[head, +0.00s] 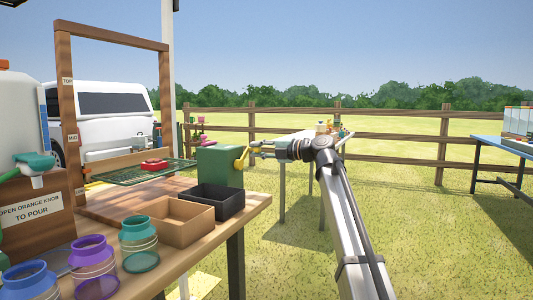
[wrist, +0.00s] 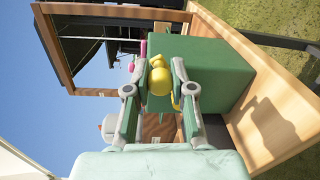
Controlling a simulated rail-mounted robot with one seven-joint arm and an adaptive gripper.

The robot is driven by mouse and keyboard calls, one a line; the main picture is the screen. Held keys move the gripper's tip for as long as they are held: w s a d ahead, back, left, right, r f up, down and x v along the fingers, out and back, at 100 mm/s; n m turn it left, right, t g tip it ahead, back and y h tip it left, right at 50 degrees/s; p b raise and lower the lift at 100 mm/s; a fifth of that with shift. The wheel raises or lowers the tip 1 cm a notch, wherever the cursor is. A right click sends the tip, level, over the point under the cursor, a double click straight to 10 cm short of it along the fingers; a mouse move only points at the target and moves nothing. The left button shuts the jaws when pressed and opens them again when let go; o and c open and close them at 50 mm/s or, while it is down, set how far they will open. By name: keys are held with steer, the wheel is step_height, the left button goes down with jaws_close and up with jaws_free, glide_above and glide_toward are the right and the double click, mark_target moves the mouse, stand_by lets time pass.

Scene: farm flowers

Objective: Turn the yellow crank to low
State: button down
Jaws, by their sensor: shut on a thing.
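The yellow crank (head: 241,162) is on the right side of a green box (head: 216,165) at the table's far corner. In the wrist view the yellow crank (wrist: 160,82) shows as a rounded handle in front of the green box (wrist: 212,72). My gripper (head: 253,150) reaches it from the right in the head view. In the wrist view my gripper (wrist: 160,92) has one finger on each side of the crank's handle and is shut on it. The fingers partly hide the crank's arm.
A wooden frame (head: 110,36) with labels TOP and MID on its left post holds a wire rack (head: 128,175) carrying a red object (head: 154,165). A brown tray (head: 186,229) and a black tray (head: 228,212) sit in front of the green box. Several coloured jars stand at front left.

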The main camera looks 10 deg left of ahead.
steer(key=c, duration=1)
jaws_free()
steer(key=shift+o, duration=0.2)
steer(key=v, duration=1.2)
